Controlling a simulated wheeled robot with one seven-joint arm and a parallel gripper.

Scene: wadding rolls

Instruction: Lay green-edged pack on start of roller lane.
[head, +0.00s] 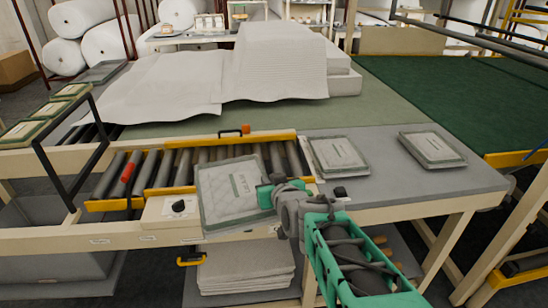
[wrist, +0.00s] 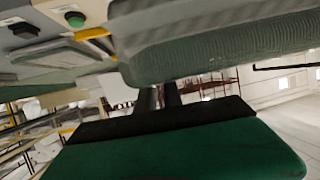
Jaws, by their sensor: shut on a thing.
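My gripper (head: 266,196) is shut on the right edge of a pale pack with a grey-green border (head: 228,188). The pack is tilted and held over the front rail at the right part of the roller lane (head: 207,155), hiding some rollers. I cannot tell whether it touches the lane. In the wrist view the pack (wrist: 220,42) fills the upper right, and the dark fingers (wrist: 160,97) reach to it above the green gripper body.
Two similar packs (head: 338,155) (head: 432,148) lie on the grey table right of the lane. Green-edged packs (head: 20,131) lie at the far left. A black frame (head: 72,155) stands over the lane's left part. White wadding (head: 200,85) lies behind. A control box with a knob (head: 178,207) sits in front.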

